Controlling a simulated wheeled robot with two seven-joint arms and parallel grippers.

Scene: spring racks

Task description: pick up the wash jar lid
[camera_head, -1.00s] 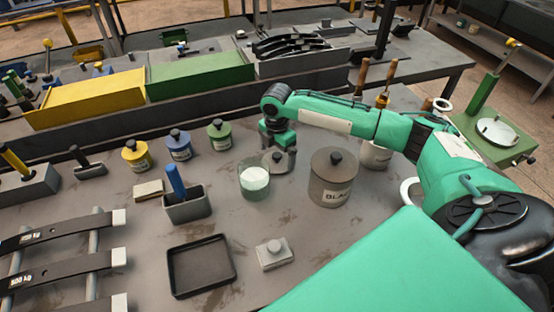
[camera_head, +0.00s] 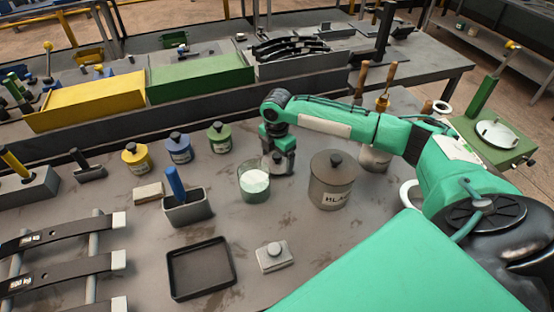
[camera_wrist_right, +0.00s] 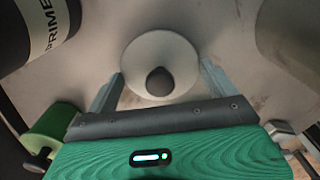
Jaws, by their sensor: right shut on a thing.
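The wash jar lid (camera_head: 280,168) is a pale grey disc with a dark knob, to the right of the open glass jar (camera_head: 254,190) with white contents. In the right wrist view the lid (camera_wrist_right: 160,50) lies face-on with its knob toward the camera. My right gripper (camera_head: 278,158) points down over the lid and is shut on it. Its fingers (camera_wrist_right: 160,78) stand on either side of the lid's knob in the wrist view. A gap between lid and table cannot be made out. My left gripper is not in view.
A large lidded grey-brown canister (camera_head: 332,185) stands close to the right of the lid. Small yellow (camera_head: 136,158), blue (camera_head: 180,150) and green (camera_head: 220,138) jars stand to the left. A black tray (camera_head: 200,268) and a small grey block (camera_head: 274,256) lie nearer the front.

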